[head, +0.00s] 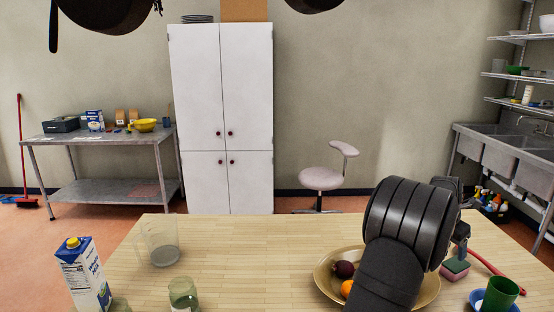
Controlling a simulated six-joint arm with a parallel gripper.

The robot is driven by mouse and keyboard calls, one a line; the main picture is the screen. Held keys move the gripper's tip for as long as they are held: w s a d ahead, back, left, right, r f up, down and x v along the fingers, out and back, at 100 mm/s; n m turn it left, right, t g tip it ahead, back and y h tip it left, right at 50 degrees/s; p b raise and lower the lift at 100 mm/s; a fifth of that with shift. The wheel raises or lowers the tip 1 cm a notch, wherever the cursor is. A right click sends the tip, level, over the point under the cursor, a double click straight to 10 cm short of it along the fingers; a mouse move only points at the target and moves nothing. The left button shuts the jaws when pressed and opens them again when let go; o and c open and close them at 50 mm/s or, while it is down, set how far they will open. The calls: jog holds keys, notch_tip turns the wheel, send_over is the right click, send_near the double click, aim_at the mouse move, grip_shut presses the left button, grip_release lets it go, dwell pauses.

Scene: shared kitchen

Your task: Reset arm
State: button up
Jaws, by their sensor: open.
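My arm rises from the bottom edge over the right part of the wooden table (240,240). Its thick dark joint covers part of a gold bowl (330,285). My gripper (461,243) shows only in part, at the right side of that joint and above a sponge (455,269). It is open, and I see nothing held in it. Its fingertips are mostly hidden, so I cannot tell how far it is from the sponge.
The bowl holds a dark purple fruit (344,269) and an orange (347,288). A green cup (500,293) sits on a blue saucer (478,298) at right. A clear pitcher (160,244), green glass (183,294) and milk carton (83,274) stand at left. The table's middle is clear.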

aim_at(448, 270)
jog(key=x, duration=1.2)
jog(key=shift+f, duration=0.4)
notch_tip(448, 270, up, 17)
jog(key=s+d+f+m+g, duration=0.1)
jog(key=s+d+f+m, duration=0.1)
jog(key=s+d, duration=0.8)
jog(key=s+d+f+m+g, duration=0.1)
jog(key=s+d+m, duration=0.3)
jog(key=s+d, duration=0.7)
jog(key=s+f, duration=0.1)
jog(key=s, duration=0.5)
jog(key=shift+f+m+g, duration=0.3)
jog(key=shift+f+m, duration=0.1)
jog(key=shift+s+d, duration=0.1)
